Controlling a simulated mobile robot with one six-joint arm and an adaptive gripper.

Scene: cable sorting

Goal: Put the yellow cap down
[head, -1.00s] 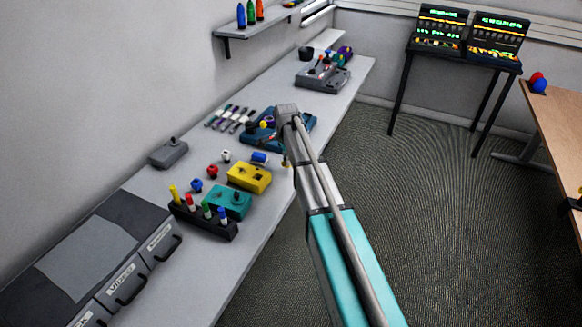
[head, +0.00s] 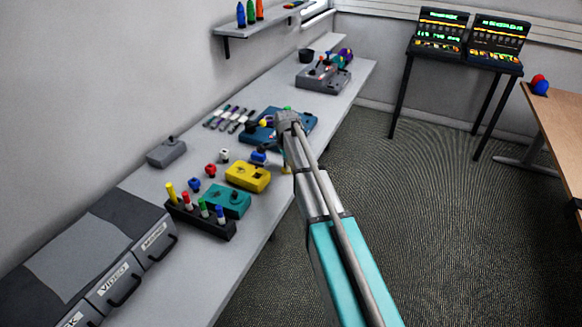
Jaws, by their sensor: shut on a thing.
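My arm reaches up from the lower right, and its wrist is over the right part of the long grey bench. My gripper (head: 284,158) points down beside the wrist and is mostly hidden by the arm. It is shut on a small yellow thing, the yellow cap (head: 285,168), of which only a sliver shows at the arm's left side, near the bench's front edge. Whether the cap touches the bench cannot be told. A yellow box (head: 248,177) with dark openings lies to the left of the gripper.
A blue cylinder (head: 259,157) and a blue device (head: 300,132) lie close by. A teal box (head: 228,202), a black rack (head: 205,220) of coloured pegs and small red, blue and white knobs stand nearer. A grey device (head: 323,78) is farther back.

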